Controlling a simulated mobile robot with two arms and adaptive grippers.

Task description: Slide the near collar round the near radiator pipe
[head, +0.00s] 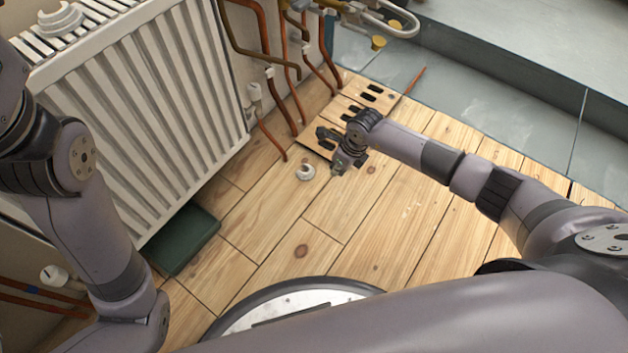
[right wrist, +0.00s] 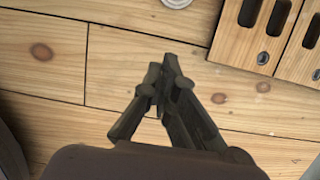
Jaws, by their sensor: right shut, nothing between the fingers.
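A small white C-shaped collar (head: 305,172) lies on the wooden floor, a little in front of the pipes; a pale round thing at the top edge of the right wrist view (right wrist: 176,3) is probably the same collar, cut off. The near radiator pipe (head: 272,138) is copper and runs from the radiator's white valve down into the floor, with no collar seen round it. My right gripper (head: 337,150) is shut and empty, right of the collar and apart from it; its fingertips meet in the right wrist view (right wrist: 163,70). My left arm shows, but its gripper does not.
The white radiator (head: 140,110) stands at left, with a white ring-like part (head: 60,19) on top. More copper pipes (head: 297,95) rise behind. A slotted wooden board (head: 352,108) lies beyond my right gripper. A dark green box (head: 184,240) sits below the radiator. The middle floor is clear.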

